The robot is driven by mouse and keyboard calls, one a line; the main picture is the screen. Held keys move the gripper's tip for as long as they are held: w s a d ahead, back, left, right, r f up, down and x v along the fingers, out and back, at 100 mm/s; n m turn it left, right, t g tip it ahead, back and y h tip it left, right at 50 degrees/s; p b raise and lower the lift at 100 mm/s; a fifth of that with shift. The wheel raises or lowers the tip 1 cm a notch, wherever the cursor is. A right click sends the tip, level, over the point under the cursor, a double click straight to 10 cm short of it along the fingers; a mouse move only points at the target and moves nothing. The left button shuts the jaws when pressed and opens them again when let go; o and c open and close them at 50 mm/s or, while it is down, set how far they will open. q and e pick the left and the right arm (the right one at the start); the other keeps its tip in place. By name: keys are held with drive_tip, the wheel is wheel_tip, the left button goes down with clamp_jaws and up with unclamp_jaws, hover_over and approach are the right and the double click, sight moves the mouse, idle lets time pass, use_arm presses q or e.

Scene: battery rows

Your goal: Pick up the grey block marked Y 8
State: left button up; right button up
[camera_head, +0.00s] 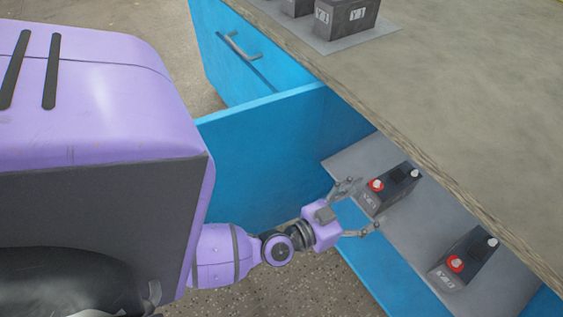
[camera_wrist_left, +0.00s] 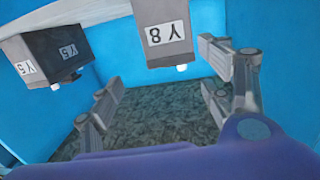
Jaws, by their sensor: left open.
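The grey block marked Y 8 (camera_wrist_left: 163,35) hangs upside down at the top centre of the left wrist view, its label inverted. It appears to be the nearer block (camera_head: 390,188) on the grey shelf mat in the head view, with a dark top and red and white caps; its label is too small there to read surely. My left gripper (camera_head: 358,208) is open and empty, its fingers spread in front of that block's labelled face. The fingers (camera_wrist_left: 160,90) also show in the wrist view, below the block and apart from it. My right gripper is not in view.
A second similar block (camera_head: 463,258), apparently the one marked Y 5 (camera_wrist_left: 45,55), stands further right on the grey mat (camera_head: 345,160). The wooden counter edge (camera_head: 420,150) overhangs the shelf. A blue panel (camera_head: 270,150) stands left. More grey blocks (camera_head: 345,15) sit on the counter.

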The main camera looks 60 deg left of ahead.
sight(371, 196)
use_arm(q)
drive_tip(key=shift+t+y, duration=0.3)
drive_tip(key=shift+y, duration=0.1)
drive_tip(key=w+f+b, duration=0.2)
drive_tip(key=w, duration=0.1)
drive_tip(key=shift+w+a+f, duration=0.15)
drive_tip(key=shift+w+a, duration=0.05)
drive_tip(key=shift+a, duration=0.2)
drive_tip(key=shift+w+a+n+b, duration=0.15)
drive_tip(key=shift+w+n+b, duration=0.2)
drive_tip(key=shift+w, duration=0.7)
drive_tip(key=w, duration=0.2)
drive_tip(key=w+b, duration=0.1)
drive_tip(key=w, duration=0.1)
drive_tip(key=w+b, duration=0.1)
drive_tip(key=w, duration=0.1)
drive_tip(key=shift+w+d+f, duration=0.15)
drive_tip(key=shift+d+f, duration=0.05)
drive_tip(key=shift+d, duration=0.15)
drive_tip(key=shift+w, duration=0.2)
drive_tip(key=shift+r, duration=0.1)
drive_tip(key=shift+c, duration=0.7)
drive_tip(key=c, duration=1.1)
clamp_jaws()
drive_tip(key=shift+r, duration=0.15)
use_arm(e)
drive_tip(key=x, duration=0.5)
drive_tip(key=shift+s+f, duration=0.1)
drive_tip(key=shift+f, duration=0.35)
